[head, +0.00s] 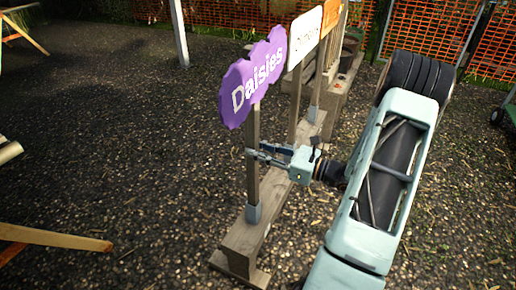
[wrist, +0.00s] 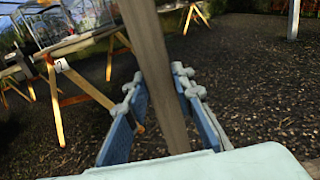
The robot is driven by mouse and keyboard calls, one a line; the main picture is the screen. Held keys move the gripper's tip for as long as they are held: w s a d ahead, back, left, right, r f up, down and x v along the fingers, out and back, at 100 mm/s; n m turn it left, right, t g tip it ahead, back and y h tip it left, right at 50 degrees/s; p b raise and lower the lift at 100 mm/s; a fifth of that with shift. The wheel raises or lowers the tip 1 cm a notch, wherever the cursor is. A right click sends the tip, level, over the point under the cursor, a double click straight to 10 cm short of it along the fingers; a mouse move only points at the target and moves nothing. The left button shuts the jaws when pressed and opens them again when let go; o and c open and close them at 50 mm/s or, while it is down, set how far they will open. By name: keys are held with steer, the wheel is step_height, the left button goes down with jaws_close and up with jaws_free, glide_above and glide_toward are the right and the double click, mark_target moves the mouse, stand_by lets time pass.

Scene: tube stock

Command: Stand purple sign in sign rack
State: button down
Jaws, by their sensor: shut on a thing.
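The purple sign (head: 262,76) reads "Daisies" and stands upright on a wooden post. In the head view the foot of the post meets the grey socket (head: 253,213) at the near end of the wooden sign rack (head: 243,240); how deep it sits inside is hidden. My gripper (head: 254,156) is shut on the post, about midway between the sign plate and the socket. In the wrist view the post of the purple sign (wrist: 163,75) runs between the two fingers of my gripper (wrist: 162,100), slightly tilted in that picture.
A white sign (head: 304,38) and an orange sign (head: 330,17) stand farther along the rack. A wooden trestle (head: 50,237) is at the left. Orange mesh fencing (head: 425,35) closes the back. The gravel left of the rack is mostly clear.

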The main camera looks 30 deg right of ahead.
steer(key=c, duration=1.6)
jaws_free()
steer(key=shift+f, duration=0.15)
steer(key=v, duration=1.2)
